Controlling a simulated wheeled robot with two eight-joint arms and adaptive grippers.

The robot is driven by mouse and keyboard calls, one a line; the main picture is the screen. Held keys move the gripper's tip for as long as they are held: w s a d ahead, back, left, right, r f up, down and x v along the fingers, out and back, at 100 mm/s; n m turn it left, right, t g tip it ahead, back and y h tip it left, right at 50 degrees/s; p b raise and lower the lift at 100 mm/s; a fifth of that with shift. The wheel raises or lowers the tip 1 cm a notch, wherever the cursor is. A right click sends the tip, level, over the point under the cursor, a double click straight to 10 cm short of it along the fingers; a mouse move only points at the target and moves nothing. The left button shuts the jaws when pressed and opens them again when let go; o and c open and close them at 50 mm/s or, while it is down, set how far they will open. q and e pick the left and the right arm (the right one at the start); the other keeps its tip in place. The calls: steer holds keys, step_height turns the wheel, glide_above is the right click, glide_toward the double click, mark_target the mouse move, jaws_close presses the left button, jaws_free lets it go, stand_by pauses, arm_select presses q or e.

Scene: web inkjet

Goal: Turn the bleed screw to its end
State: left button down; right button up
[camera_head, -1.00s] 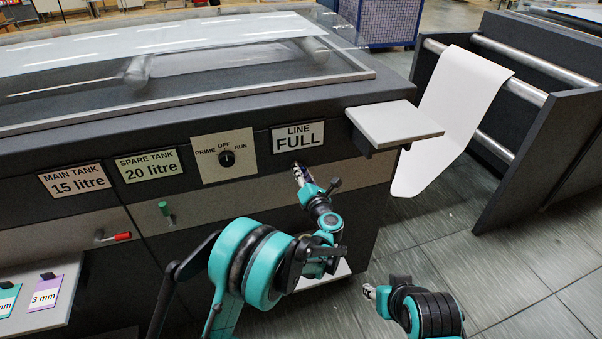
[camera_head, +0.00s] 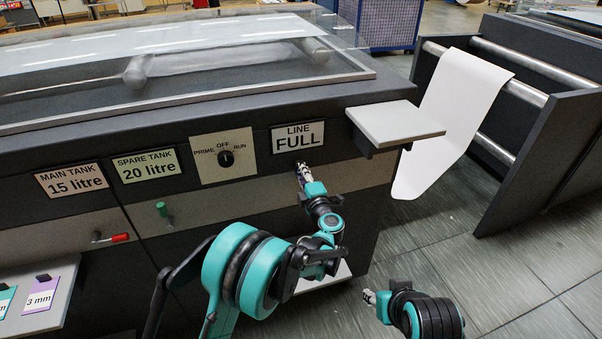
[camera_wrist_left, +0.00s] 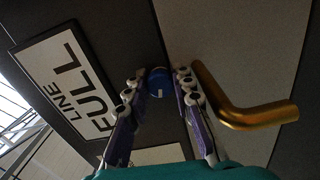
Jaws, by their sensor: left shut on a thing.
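The bleed screw (camera_wrist_left: 159,82) shows in the left wrist view as a small round blue head with a pale mark, at the panel between my fingertips. My left gripper (camera_wrist_left: 160,86) is shut on it, one finger on each side. In the head view my left gripper (camera_head: 302,171) is at the panel just below the LINE FULL sign (camera_head: 298,136), and its fingers hide the screw there. My right gripper (camera_head: 369,297) is low, in front of the machine and away from the panel; its fingers are too small to read.
A brass bent pipe (camera_wrist_left: 245,112) sticks out close beside the screw. A selector dial (camera_head: 226,158) and a grey shelf (camera_head: 395,124) are near the sign. A green-topped valve (camera_head: 163,209) and a red-handled lever (camera_head: 115,238) are further left.

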arm_select(q)
steer(key=m, duration=0.7)
steer(key=shift+b, duration=0.3)
steer(key=m, duration=0.4)
steer(key=shift+f, duration=0.1)
steer(key=shift+m, duration=1.9)
steer(key=c, duration=1.3)
jaws_free()
steer(key=shift+s, duration=0.1)
